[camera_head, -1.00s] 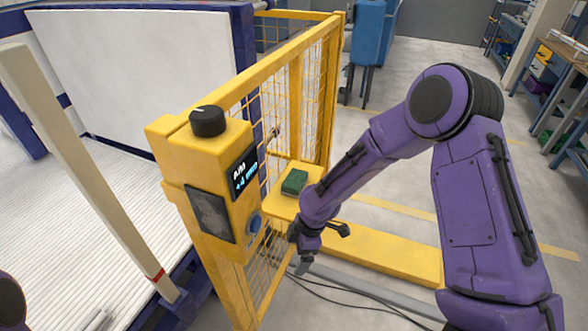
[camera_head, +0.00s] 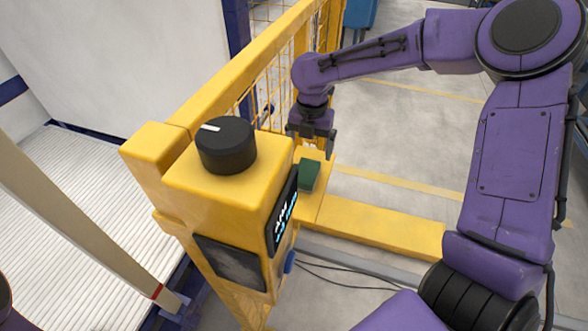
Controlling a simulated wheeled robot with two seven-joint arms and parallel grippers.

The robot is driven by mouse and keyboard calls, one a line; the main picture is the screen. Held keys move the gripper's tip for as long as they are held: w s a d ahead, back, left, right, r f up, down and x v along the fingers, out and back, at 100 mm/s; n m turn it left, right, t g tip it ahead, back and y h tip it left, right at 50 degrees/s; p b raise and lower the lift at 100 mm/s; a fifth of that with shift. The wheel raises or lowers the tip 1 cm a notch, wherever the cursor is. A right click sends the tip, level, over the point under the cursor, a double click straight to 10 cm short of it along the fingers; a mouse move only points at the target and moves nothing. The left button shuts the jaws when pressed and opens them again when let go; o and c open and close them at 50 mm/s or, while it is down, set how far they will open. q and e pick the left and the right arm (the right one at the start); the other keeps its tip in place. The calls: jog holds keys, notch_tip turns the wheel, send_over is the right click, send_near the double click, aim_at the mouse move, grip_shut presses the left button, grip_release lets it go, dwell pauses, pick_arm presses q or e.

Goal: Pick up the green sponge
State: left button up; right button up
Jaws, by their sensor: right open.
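The green sponge (camera_head: 309,176) is a small dark green block. It lies on the yellow ledge (camera_head: 307,212) beside the control box. My right gripper (camera_head: 312,146) points down just beyond the sponge in the picture, with its black fingers spread apart and nothing seen between them. Whether a finger touches the sponge cannot be told. My left gripper is out of view; only a bit of purple arm shows at the lower left edge.
A yellow control box (camera_head: 231,192) with a black knob (camera_head: 226,144) and a small display stands left of the ledge. A yellow mesh fence (camera_head: 268,100) runs behind it. Black cables (camera_head: 345,280) lie on the floor. Open floor lies to the right.

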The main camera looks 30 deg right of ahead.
aim_at(307, 170)
jog(key=f, duration=0.1)
jog(key=s+f, duration=0.2)
jog(key=shift+a+f, duration=0.1)
jog(key=shift+f, duration=0.15)
jog(key=f, duration=0.2)
jog(key=w+f+p, duration=0.1)
jog(key=w+f, duration=0.1)
jog(key=f, duration=0.1)
jog(key=shift+w+a+f, duration=0.15)
jog(key=shift+a+f, duration=0.05)
jog(key=shift+f, duration=0.3)
jog(key=shift+s+d, duration=0.1)
jog(key=shift+s, duration=0.25)
jog(key=shift+w, duration=0.15)
jog(key=c, duration=1)
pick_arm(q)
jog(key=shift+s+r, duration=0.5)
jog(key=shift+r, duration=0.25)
pick_arm(e)
jog(key=shift+c, duration=0.2)
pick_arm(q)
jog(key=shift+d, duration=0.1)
